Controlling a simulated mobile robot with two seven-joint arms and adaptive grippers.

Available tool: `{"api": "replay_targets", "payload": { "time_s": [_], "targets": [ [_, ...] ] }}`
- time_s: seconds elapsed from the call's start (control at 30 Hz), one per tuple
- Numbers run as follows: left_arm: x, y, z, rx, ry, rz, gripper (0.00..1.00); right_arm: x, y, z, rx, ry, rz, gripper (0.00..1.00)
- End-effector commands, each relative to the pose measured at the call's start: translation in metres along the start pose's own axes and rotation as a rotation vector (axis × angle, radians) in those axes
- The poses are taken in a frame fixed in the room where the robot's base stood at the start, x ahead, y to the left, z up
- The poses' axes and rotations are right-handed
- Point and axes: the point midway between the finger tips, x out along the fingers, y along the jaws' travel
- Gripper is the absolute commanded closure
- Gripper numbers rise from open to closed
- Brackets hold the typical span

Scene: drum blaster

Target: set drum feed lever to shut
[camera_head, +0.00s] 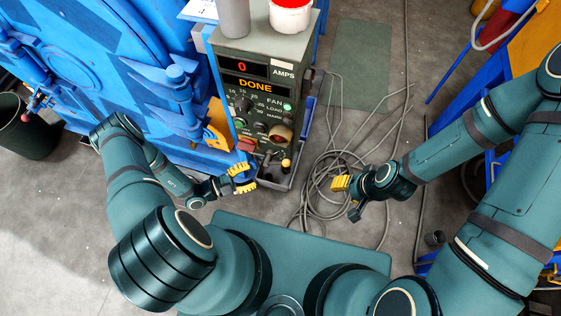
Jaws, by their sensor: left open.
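A grey control box (262,100) stands beside the blue blaster machine. Its displays read "0" AMPS and "DONE", with "FAN" and "LOAD" labels below. A small lever with a yellow knob (286,163) sticks out low on the box front. I cannot read a label that marks it as the drum feed lever, nor its setting. My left gripper (242,178), with yellow fingertips, is open just left of the box's lower front, apart from the yellow knob. My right gripper (346,192) hangs to the right above the cables, apart from the box; its jaw opening is unclear.
The blue machine (110,60) fills the upper left. A red-tipped handle (27,116) juts from it above a black bin (25,135). A grey canister (233,18) and a red-and-white tub (290,14) stand on the box. Coiled cables (325,190) lie on the floor.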

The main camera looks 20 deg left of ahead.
Motion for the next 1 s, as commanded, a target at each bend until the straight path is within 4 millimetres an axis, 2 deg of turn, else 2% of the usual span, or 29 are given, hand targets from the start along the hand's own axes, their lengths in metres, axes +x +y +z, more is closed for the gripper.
{"api": "replay_targets", "payload": {
  "time_s": [0.3, 0.5, 0.7, 1.0],
  "targets": [
    [0.064, 0.001, -0.001, 0.002, 0.005, 0.004, 0.58, -0.001, 0.0, 0.0, 0.001, 0.0, 0.0, 0.53],
    [0.094, 0.001, -0.001, 0.003, 0.004, 0.004, 0.58, 0.0, 0.0, 0.0, 0.001, 0.0, 0.0, 0.53],
    [0.109, 0.001, -0.001, 0.003, 0.002, 0.004, 0.58, 0.0, 0.0, 0.0, 0.001, 0.0, 0.0, 0.53],
    [0.111, 0.001, -0.001, 0.003, 0.002, 0.004, 0.58, 0.0, 0.0, 0.0, 0.001, 0.0, 0.0, 0.53]
  ]
}}
